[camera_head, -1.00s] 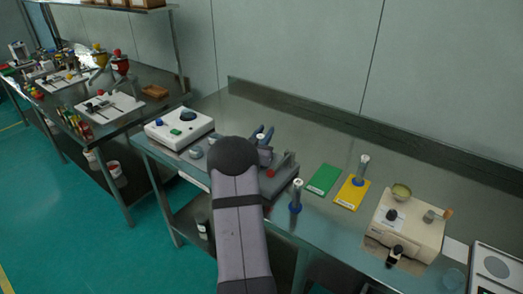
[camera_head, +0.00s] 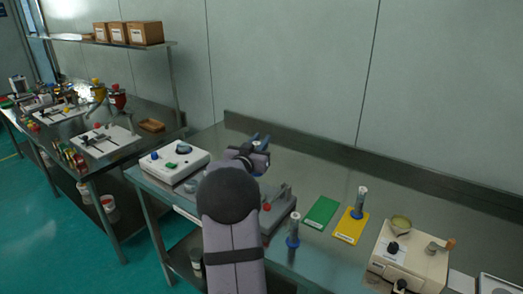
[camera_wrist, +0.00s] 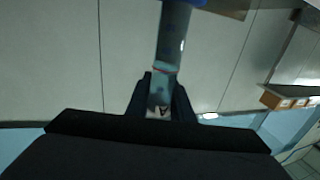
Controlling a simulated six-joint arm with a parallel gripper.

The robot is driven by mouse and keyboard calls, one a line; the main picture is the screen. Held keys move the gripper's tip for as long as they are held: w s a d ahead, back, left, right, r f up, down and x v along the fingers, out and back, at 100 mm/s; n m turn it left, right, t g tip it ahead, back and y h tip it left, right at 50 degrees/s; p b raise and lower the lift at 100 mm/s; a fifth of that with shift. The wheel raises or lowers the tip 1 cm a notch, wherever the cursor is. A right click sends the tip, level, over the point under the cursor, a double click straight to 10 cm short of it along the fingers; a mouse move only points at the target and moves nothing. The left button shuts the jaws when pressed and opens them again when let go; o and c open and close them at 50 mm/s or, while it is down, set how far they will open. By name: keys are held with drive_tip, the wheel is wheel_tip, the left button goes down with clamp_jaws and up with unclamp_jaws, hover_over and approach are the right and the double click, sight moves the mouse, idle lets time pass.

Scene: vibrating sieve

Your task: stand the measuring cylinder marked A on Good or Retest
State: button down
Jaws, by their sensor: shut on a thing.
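My gripper (camera_wrist: 160,88) is shut on a clear measuring cylinder (camera_wrist: 165,70) in the wrist view. A white label with a dark A shows on it between the jaws, and its blue end lies at the top edge. In the head view my gripper (camera_head: 260,150) is raised over the back of the bench, partly behind my arm; the cylinder's tilt there is hard to tell. A green card (camera_head: 322,211) lies bare on the bench. A yellow card (camera_head: 347,231) beside it bears an upright blue-based cylinder (camera_head: 362,200). The card labels are too small to read.
Another blue-based cylinder (camera_head: 293,232) stands left of the green card, near the front edge. A grey device (camera_head: 276,210) is partly behind my arm. A white device (camera_head: 175,164) stands left, and a cream machine (camera_head: 408,255) with a bowl stands right.

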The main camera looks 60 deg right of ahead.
drive_tip(key=s+d+f+m+g+b, duration=0.15)
drive_tip(key=s+d, duration=0.35)
drive_tip(key=s, duration=0.5)
drive_tip(key=s+d+f+m+g+b, duration=0.1)
drive_tip(key=s+d+g+b, duration=0.25)
drive_tip(key=s, duration=0.55)
drive_tip(key=s+d+f+m+g+b, duration=0.15)
drive_tip(key=s+d, duration=0.35)
drive_tip(key=s, duration=0.5)
drive_tip(key=shift+w+d+n+t, duration=0.6)
drive_tip(key=shift+w+n+t, duration=1.4)
drive_tip(key=shift+w+t, duration=1.65)
wheel_tip(320, 180, down, 9)
drive_tip(key=p, duration=0.1)
drive_tip(key=shift+w+f+g+p, duration=0.2)
drive_tip(key=shift+w+g+p, duration=0.1)
drive_tip(key=shift+w+g, duration=0.1)
drive_tip(key=shift+f, duration=0.15)
drive_tip(key=c, duration=1.6)
unclamp_jaws()
drive_tip(key=shift+o, duration=0.2)
